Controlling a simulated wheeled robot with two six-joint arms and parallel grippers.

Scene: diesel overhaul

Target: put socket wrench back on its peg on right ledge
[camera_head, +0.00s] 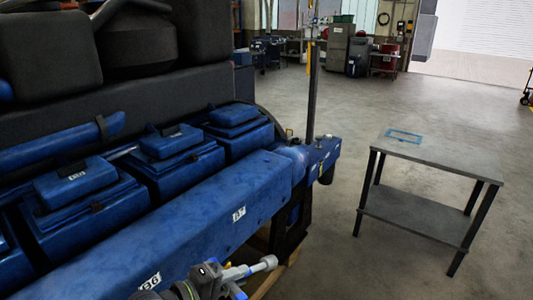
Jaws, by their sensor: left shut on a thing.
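My left gripper (222,284) is at the bottom centre of the head view, in front of the blue engine side. It is shut on the grey socket wrench (262,265), whose rounded end points right, clear of the engine. Part of the wrench is hidden by the gripper and the lower frame edge. The right ledge (325,150) is the blue shelf at the engine's right end, farther away than the gripper. My right gripper is out of view.
A tall dark post (313,90) rises from the ledge. The long blue engine housing (190,225) fills the left. A grey two-level table (440,150) with a blue outlined square stands at right. Open concrete floor lies between the engine and table.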

